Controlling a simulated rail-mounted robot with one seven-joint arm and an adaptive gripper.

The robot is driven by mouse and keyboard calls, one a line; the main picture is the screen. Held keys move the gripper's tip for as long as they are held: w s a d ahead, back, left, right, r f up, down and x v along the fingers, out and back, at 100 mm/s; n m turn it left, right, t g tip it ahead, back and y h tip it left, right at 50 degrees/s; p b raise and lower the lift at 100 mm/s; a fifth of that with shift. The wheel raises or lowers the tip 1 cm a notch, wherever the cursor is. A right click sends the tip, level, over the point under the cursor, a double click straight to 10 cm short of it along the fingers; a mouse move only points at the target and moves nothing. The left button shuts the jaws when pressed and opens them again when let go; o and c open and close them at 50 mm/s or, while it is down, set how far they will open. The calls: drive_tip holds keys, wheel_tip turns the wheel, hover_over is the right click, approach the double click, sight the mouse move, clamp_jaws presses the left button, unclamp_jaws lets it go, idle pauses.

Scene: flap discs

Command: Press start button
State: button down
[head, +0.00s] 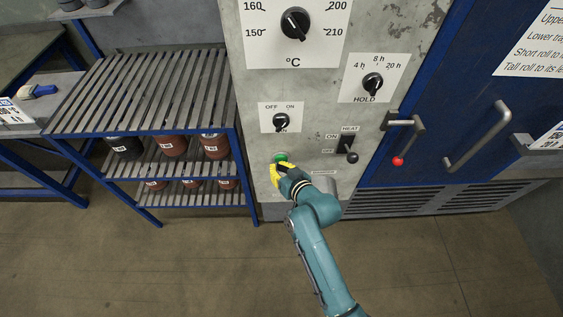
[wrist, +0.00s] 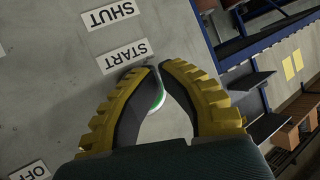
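The green start button (head: 281,156) is on the grey control panel, just beyond my gripper's fingertips in the head view. In the wrist view the button (wrist: 158,98) shows in the narrow gap between the fingers, partly hidden by them, beside a label reading START (wrist: 124,57). My gripper (head: 278,167) has yellow, ribbed fingers and points at the panel. In the wrist view its fingertips (wrist: 160,66) are brought together, with nothing held between them. I cannot tell whether a finger touches the button.
Above the button are an OFF/ON knob (head: 281,122), a HEAT switch (head: 346,143) and a HOLD dial (head: 373,83).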

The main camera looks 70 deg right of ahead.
idle(0.3)
drive_tip(key=shift+w+d, duration=0.1)
drive_tip(key=shift+d, duration=0.25)
drive_tip(key=shift+r, duration=0.1)
drive_tip(key=shift+w+a+r, duration=0.1)
drive_tip(key=shift+a+r, duration=0.05)
drive_tip(key=shift+a, duration=0.05)
drive_tip(key=shift+a+p, duration=0.1)
drive_tip(key=shift+p, duration=0.25)
drive_tip(key=shift+a+r+p, duration=0.15)
drive_tip(key=shift+a+p, duration=0.1)
drive_tip(key=shift+p, duration=0.1)
drive_tip(key=a+p, duration=0.1)
drive_tip(key=s+a+p, duration=0.1)
drive_tip(key=a, duration=0.1)
drive_tip(key=s+a+p, duration=0.1)
drive_tip(key=a, duration=0.1)
drive_tip(key=shift+s+f, duration=0.15)
drive_tip(key=shift+f, duration=0.1)
